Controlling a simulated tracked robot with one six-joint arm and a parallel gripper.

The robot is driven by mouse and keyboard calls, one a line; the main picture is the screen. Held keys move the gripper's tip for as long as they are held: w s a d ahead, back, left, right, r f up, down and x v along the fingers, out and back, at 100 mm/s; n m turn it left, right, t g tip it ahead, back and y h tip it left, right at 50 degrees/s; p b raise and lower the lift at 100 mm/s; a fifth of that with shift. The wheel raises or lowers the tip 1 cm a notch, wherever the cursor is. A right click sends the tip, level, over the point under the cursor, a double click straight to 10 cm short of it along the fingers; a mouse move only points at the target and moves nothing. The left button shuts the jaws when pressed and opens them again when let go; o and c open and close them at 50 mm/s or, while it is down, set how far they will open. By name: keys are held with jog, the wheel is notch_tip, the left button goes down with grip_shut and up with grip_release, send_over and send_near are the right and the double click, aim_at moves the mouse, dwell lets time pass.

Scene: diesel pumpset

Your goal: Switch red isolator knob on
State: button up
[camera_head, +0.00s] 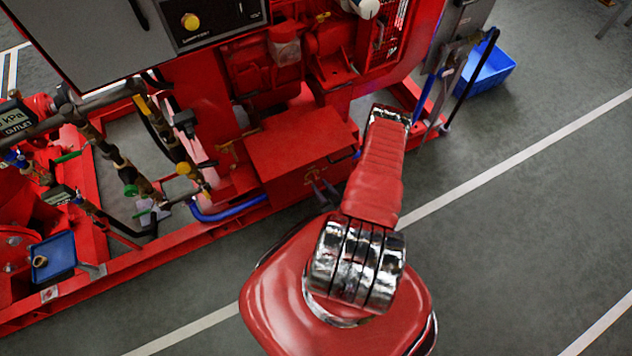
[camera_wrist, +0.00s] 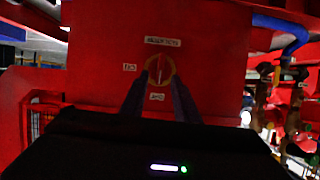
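The isolator knob (camera_wrist: 161,71) is a round red knob with a yellowish ring and a pale upright bar, set on a red panel (camera_wrist: 100,55) in the wrist view. My gripper (camera_wrist: 160,82) points at it from below in that view, one dark fingertip at each side of the knob. The fingers are apart, with a gap wider than the bar; whether they touch the knob I cannot tell. In the head view my gripper (camera_head: 322,193) is small and dark, beside the red box (camera_head: 300,150). I cannot make out the knob there.
Small white labels (camera_wrist: 162,41) surround the knob, too blurred to read. In the head view, pipes with valves (camera_head: 130,175) stand left of the red box. A blue crate (camera_head: 490,70) lies at the upper right. Grey floor is clear at the right.

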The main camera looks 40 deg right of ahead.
aim_at(316, 181)
jog(key=shift+x, duration=2.2)
jog(key=shift+r, duration=0.1)
jog(key=shift+c, duration=0.7)
grip_shut()
jog(key=shift+a, duration=0.15)
